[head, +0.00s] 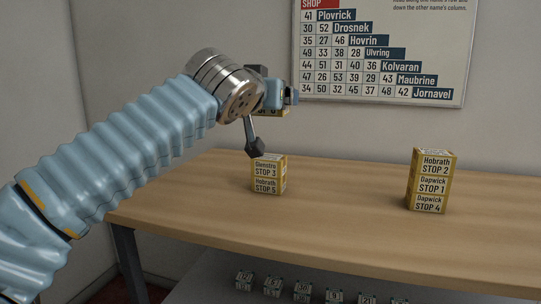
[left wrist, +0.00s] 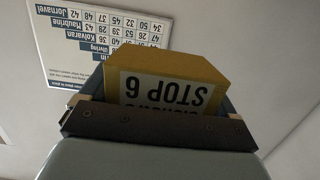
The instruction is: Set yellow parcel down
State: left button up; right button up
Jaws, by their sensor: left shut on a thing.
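My left gripper (head: 274,97) is shut on a yellow parcel (head: 271,113) and holds it in the air, above the left stack in the picture. The gripper hides most of the parcel in the head view. In the left wrist view the yellow parcel (left wrist: 165,80) sits between the jaws, its white label reading STOP 6 upside down. The left stack has a Stop 3 parcel (head: 269,167) on top of a Stop 5 parcel (head: 268,187). A gap shows between the held parcel and this stack. My right gripper is not in view.
A taller stack of 3 yellow parcels (head: 431,182) stands on the right of the wooden counter (head: 345,210). The counter between the stacks is clear. Several small numbered boxes (head: 303,290) sit below the counter front. A distance chart (head: 400,60) hangs on the wall.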

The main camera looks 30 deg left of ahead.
pick_arm(q)
jog(key=w+a+f+p, duration=0.2)
jog(key=w+a+f, duration=0.15)
jog(key=w, duration=0.35)
send_over(272, 155)
jog(key=f, duration=0.3)
jog(key=s+f+b, duration=0.1)
jog(key=f, duration=0.1)
jog(key=shift+d+f, duration=0.1)
jog(key=shift+f, duration=0.05)
jog(key=shift+w+f, duration=0.2)
jog(key=shift+w, duration=0.05)
jog(key=shift+w+a+f+b, duration=0.15)
jog(key=shift+f+b, duration=0.15)
jog(key=shift+f, duration=0.55)
jog(key=shift+w+a+f+b, duration=0.15)
jog(key=shift+f+b, duration=0.15)
jog(key=shift+f, duration=0.55)
jog(key=shift+d, duration=0.1)
